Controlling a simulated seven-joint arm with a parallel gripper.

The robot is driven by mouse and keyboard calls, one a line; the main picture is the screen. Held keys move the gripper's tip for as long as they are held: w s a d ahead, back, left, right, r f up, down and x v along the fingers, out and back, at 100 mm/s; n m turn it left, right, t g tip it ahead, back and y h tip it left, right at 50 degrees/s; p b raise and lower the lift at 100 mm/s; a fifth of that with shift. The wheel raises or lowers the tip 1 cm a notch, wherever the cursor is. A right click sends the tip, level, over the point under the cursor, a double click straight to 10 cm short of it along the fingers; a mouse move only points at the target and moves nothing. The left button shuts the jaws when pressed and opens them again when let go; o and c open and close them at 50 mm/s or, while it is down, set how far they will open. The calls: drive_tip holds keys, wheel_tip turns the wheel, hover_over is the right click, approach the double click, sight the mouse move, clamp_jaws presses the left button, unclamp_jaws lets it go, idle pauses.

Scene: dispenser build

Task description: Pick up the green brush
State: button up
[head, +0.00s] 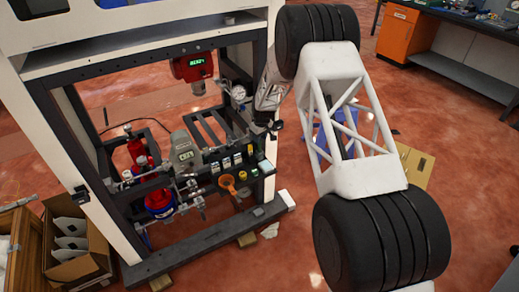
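I cannot make out a green brush anywhere in the head view; it may be hidden or too small to tell. My arm comes in from the lower right and bends behind itself at the top. Its far end reaches down beside the right post of the dispenser frame (262,60). My gripper (275,126) is a small dark shape there, close to the right end of the frame's shelf. Its fingers are too small and dark to tell whether they are open, shut or holding anything.
The dispenser holds a grey pump-like unit (184,152), a red display box (194,67), a pressure gauge (238,92), a blue-and-red container (160,202) and an orange tool (228,184). A cardboard box (88,268) stands at lower left. An orange cabinet (397,34) stands at upper right. Open floor lies right.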

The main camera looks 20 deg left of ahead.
sight(259, 152)
drive_tip(key=shift+f, duration=0.1)
drive_tip(key=shift+s+f, duration=0.1)
drive_tip(key=shift+f, duration=1.4)
drive_tip(key=shift+a+f, duration=0.15)
drive_tip(key=shift+f, duration=0.85)
clamp_jaws()
